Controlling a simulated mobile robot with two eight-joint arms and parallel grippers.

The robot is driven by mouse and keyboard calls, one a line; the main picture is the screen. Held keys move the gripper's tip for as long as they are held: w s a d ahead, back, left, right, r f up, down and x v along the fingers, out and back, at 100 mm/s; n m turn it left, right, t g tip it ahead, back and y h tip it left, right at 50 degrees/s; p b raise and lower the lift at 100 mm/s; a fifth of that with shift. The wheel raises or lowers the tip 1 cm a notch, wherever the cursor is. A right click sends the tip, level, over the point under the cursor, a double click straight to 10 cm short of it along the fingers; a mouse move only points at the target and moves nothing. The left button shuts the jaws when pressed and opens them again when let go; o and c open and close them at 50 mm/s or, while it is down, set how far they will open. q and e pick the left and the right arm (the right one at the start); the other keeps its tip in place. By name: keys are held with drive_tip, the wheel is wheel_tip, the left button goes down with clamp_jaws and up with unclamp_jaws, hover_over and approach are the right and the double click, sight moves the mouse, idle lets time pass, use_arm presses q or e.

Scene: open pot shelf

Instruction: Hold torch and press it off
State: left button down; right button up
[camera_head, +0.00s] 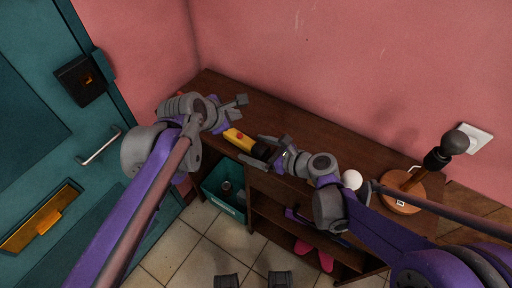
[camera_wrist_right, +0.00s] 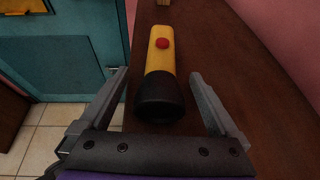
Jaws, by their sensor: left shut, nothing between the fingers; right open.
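The torch (camera_head: 238,139) lies on the brown shelf top, with a yellow body and a wide black head. In the right wrist view the torch (camera_wrist_right: 160,65) shows its red button (camera_wrist_right: 162,43) facing up, and its black head is nearest my palm. My right gripper (camera_wrist_right: 160,80) is open, with one finger on each side of the torch; gaps show between fingers and torch. In the head view my right gripper (camera_head: 259,149) is at the black head. My left gripper (camera_head: 240,103) is shut and empty, above and behind the torch's yellow end.
The shelf top (camera_head: 300,129) runs along the pink wall. A wooden stand with a black knob (camera_head: 402,203) and a white ball (camera_head: 352,179) are to the right. A teal bin (camera_head: 223,190) and pink shoes (camera_head: 325,260) are below. A teal door (camera_head: 40,110) is left.

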drive_tip(key=v, duration=1.2)
drive_tip(key=shift+r, duration=0.1)
